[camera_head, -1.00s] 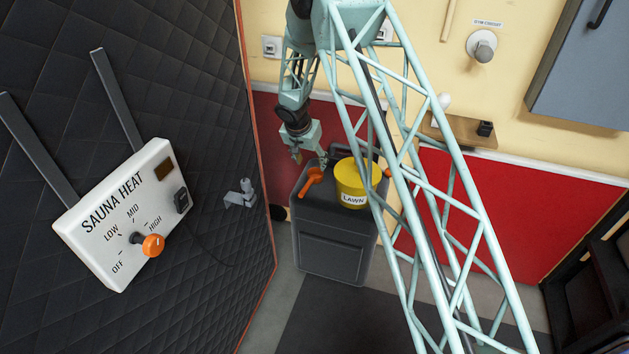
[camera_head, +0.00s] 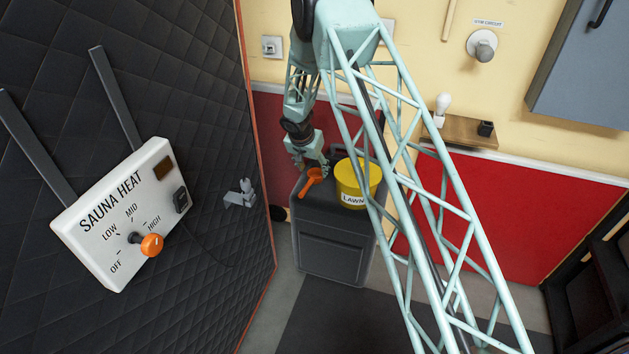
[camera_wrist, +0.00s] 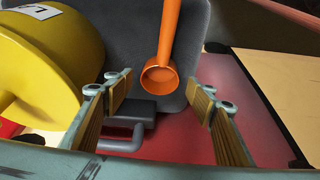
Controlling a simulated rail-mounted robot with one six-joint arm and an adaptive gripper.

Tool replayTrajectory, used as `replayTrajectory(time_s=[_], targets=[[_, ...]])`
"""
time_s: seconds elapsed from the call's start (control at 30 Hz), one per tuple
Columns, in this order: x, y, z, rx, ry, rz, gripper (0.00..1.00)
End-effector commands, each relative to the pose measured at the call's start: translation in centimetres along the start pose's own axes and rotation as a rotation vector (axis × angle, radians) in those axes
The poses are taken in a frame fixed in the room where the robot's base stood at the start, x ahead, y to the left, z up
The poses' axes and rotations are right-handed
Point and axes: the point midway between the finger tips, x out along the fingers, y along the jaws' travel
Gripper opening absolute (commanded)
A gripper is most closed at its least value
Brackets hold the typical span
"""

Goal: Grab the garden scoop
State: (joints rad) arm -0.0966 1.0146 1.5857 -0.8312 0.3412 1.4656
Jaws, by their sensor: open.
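The orange garden scoop (camera_head: 311,181) lies on top of the dark grey case, left of the yellow LAWN tub (camera_head: 358,181). In the wrist view its round cup (camera_wrist: 159,79) faces me and its handle runs up out of the frame. My gripper (camera_head: 312,170) is at the back edge of the case top, very near the scoop. In the wrist view my gripper (camera_wrist: 166,98) is open, its two wooden-faced fingers apart, with the scoop's cup just beyond the gap between them. Nothing is held.
The yellow tub (camera_wrist: 45,65) stands close to the left finger in the wrist view. A dark handle (camera_wrist: 128,124) of the case (camera_head: 334,245) shows below the scoop there. The quilted wall (camera_head: 215,120) with the sauna heat box (camera_head: 125,215) is at the left. A wooden shelf (camera_head: 462,132) is at the right.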

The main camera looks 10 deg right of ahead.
Motion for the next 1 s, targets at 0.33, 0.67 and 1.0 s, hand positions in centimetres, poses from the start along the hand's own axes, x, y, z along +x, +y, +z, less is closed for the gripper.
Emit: replayTrajectory(time_s=[0.33, 0.67, 1.0], targets=[[2.1, 0.0, 0.2, 0.000, -0.001, 0.001, 0.51], [4.9, 0.0, 0.3, 0.000, 0.000, 0.001, 0.51], [5.2, 0.0, 0.2, 0.000, 0.000, 0.000, 0.51]])
